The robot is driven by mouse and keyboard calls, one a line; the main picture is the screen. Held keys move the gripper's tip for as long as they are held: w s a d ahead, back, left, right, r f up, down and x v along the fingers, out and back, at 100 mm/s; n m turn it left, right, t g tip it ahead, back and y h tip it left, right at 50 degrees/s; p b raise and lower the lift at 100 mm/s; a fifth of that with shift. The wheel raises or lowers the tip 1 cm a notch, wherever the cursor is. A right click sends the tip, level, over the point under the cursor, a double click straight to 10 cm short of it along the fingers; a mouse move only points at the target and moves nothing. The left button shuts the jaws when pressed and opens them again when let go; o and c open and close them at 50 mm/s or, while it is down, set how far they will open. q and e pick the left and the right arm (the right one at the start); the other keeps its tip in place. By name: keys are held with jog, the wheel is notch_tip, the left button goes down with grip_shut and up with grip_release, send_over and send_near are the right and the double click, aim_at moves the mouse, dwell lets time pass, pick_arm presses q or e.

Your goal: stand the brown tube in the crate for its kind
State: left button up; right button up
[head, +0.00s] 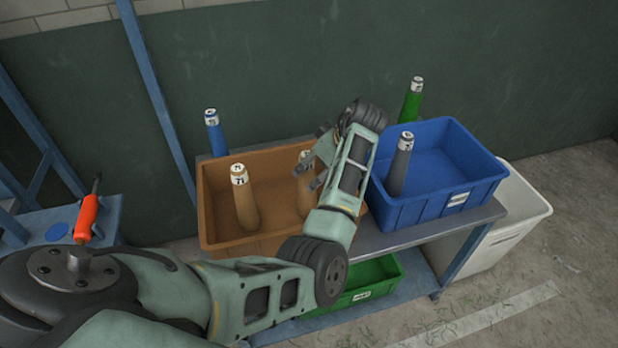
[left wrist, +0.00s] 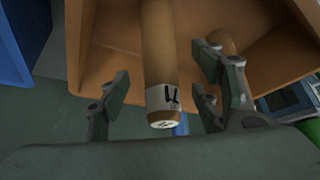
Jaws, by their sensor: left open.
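The brown crate (head: 228,240) stands on a bench with two brown tubes in it. One brown tube (head: 245,202) stands at the left, its white cap label facing up. The other brown tube (head: 304,190) stands at the right, partly hidden by my left gripper (head: 318,166). In the left wrist view this tube (left wrist: 159,55) leans between the open fingers of my left gripper (left wrist: 160,95), with gaps on both sides. The left-hand tube (left wrist: 222,42) shows there behind a finger. My right gripper is out of view.
The blue crate (head: 440,205) beside it holds a grey tube (head: 399,170). A blue tube (head: 216,135) and a green tube (head: 411,104) stand behind the crates. A green crate (head: 365,285) sits below, a white bin (head: 510,220) at right, and an orange-handled tool (head: 86,218) at left.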

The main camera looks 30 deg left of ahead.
pick_arm(q)
jog(key=v, duration=0.5)
jog(key=shift+r+b, duration=0.15)
jog(key=shift+b, duration=0.15)
jog(key=shift+d, duration=0.1)
